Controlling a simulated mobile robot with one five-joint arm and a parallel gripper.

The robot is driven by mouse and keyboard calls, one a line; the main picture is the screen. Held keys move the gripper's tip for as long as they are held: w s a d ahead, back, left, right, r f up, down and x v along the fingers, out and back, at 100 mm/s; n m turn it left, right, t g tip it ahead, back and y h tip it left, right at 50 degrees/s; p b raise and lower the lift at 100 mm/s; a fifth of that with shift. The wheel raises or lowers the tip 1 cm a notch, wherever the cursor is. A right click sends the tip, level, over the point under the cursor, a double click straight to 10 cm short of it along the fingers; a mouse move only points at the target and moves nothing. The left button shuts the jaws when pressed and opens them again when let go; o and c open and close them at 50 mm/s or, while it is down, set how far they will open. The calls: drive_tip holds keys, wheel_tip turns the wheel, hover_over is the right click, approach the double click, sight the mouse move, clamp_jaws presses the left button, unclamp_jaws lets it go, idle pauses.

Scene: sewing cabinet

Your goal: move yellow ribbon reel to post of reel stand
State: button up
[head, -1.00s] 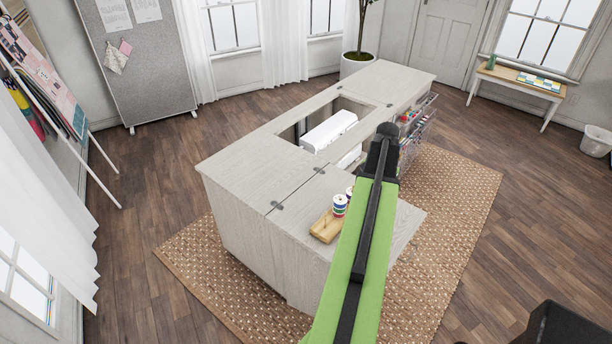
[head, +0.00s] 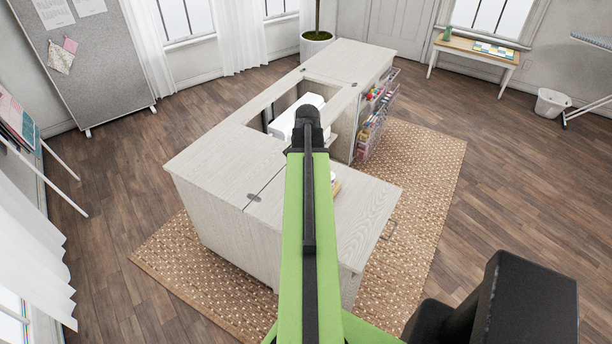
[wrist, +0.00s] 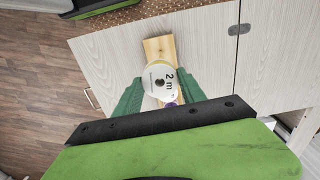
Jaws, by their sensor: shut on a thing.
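The reel (wrist: 160,79) between my fingers shows a round white face marked "2 m"; its ribbon colour is hard to see, and I take it as the yellow ribbon reel. My gripper (wrist: 161,90) is shut on it, with one green finger on each side. The wooden reel stand (wrist: 158,47) lies beneath and beyond the reel in the wrist view. Its post is not visible. A bit of purple shows just below the reel. In the head view my arm hides the gripper and reel; only an edge of the stand (head: 337,186) shows.
The stand is on the pale sewing cabinet's top (head: 365,205), which has hinges and a well with a white machine (head: 285,125). Bins of coloured supplies (head: 372,115) hang on its right side. The cabinet top right of the stand is clear. A woven rug (head: 425,170) lies beneath.

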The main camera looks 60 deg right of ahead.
drive_tip(key=f+b, duration=0.4)
drive_tip(key=b, duration=0.1)
drive_tip(key=shift+w+a+f, duration=0.15)
drive_tip(key=shift+a+f, duration=0.2)
drive_tip(key=shift+f, duration=0.05)
drive_tip(key=shift+f, duration=0.1)
drive_tip(key=shift+f+b, duration=0.8)
drive_tip(key=shift+b, duration=0.05)
drive_tip(key=shift+f, duration=0.1)
drive_tip(key=shift+f+b, duration=1.25)
drive_tip(key=shift+b, duration=0.1)
drive_tip(key=o, duration=1.4)
